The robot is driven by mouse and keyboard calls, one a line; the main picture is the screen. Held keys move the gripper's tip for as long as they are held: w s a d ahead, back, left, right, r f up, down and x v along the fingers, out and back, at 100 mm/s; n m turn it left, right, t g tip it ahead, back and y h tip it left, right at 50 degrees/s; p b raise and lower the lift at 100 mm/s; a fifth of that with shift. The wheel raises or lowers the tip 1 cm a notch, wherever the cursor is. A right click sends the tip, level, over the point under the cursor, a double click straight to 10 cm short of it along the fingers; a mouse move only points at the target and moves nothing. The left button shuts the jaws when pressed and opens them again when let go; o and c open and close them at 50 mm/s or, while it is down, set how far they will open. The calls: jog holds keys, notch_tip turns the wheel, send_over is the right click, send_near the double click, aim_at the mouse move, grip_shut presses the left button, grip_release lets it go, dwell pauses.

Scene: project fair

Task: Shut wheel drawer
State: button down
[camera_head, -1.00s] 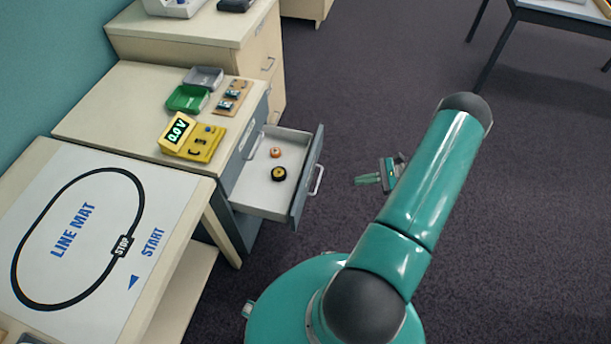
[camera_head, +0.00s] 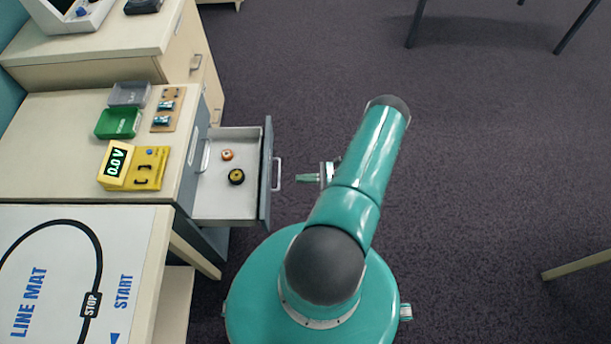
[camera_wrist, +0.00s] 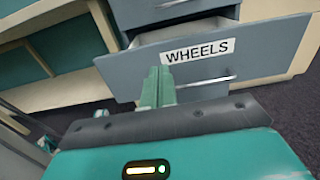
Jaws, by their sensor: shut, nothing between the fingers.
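The wheel drawer (camera_head: 205,193) is pulled out of a blue-grey cabinet under the bench, with a small orange wheel (camera_head: 227,155) and a black wheel with a yellow hub (camera_head: 236,176) inside. Its front (camera_head: 265,190) has a silver bar handle (camera_head: 277,174). In the wrist view the drawer front (camera_wrist: 280,52) carries a "WHEELS" label (camera_wrist: 200,51). My gripper (camera_head: 299,178) is shut and empty, to the right of the handle with a small gap in the head view. In the wrist view its fingertips (camera_wrist: 158,74) overlap the front just below-left of the label.
The bench top (camera_head: 60,125) holds a yellow meter (camera_head: 135,166), a green tray (camera_head: 118,123), a grey tray (camera_head: 129,94) and a small board. A line mat table (camera_head: 150,245) stands in front-left. Open carpet (camera_head: 480,150) lies to the right; a table leg (camera_head: 577,264) shows at far right.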

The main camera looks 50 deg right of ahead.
aim_at(267, 179)
jog(key=x, duration=1)
jog(key=x, duration=1.9)
jog(key=shift+w+a, duration=0.25)
